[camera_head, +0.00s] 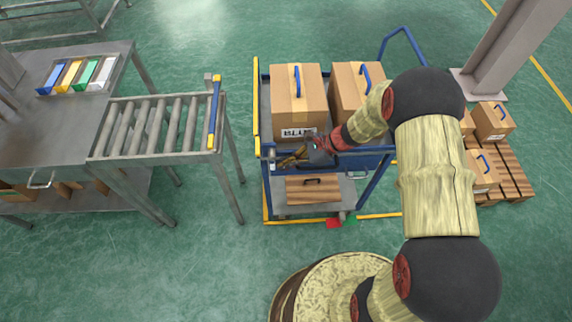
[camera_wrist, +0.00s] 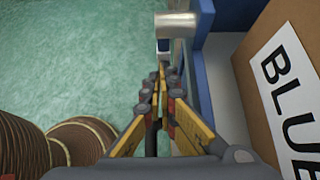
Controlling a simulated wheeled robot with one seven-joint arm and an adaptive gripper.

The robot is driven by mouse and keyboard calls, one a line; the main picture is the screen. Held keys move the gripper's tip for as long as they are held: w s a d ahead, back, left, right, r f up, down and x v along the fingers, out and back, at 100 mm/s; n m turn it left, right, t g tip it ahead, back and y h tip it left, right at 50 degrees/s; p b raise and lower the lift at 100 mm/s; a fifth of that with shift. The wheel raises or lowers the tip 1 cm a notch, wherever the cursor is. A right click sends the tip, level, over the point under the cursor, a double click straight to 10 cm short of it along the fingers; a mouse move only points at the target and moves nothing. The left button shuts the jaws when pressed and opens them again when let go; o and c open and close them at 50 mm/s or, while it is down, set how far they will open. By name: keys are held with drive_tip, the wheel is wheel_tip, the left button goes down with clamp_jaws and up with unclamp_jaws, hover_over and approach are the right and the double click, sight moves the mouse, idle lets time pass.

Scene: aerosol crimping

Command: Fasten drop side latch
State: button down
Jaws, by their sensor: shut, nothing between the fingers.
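The blue drop side (camera_head: 352,162) runs along the near edge of the cart's upper deck. It looks raised, though my arm covers part of it. A silvery cylindrical piece (camera_wrist: 176,25), which looks like the latch, sits at the blue corner post in the wrist view. In the head view, a small metal part (camera_head: 268,152) shows at the cart's near left corner. My gripper (camera_head: 282,162) is at this corner, pointing left along the drop side. In the wrist view my gripper (camera_wrist: 160,78) is shut and empty, its fingertips just short of the cylinder. Contact cannot be told.
Cardboard boxes (camera_head: 297,100) with blue handles stand on the cart, one close beside my gripper. A brown case (camera_head: 313,190) lies on the lower shelf. A roller conveyor (camera_head: 150,128) stands to the left, with open green floor between it and the cart.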

drive_tip(key=shift+a+f, duration=0.25)
drive_tip(key=shift+a, duration=0.05)
drive_tip(key=shift+w+a+f+p, duration=0.15)
drive_tip(key=shift+a+p, duration=0.1)
drive_tip(key=shift+a, duration=0.55)
drive_tip(key=shift+s+a+f+p, duration=0.1)
drive_tip(key=shift+a+f+p, duration=0.15)
drive_tip(key=shift+a, duration=0.6)
drive_tip(key=shift+w+a+f+p, duration=0.1)
drive_tip(key=shift+a+p, duration=0.15)
drive_tip(key=shift+a, duration=0.65)
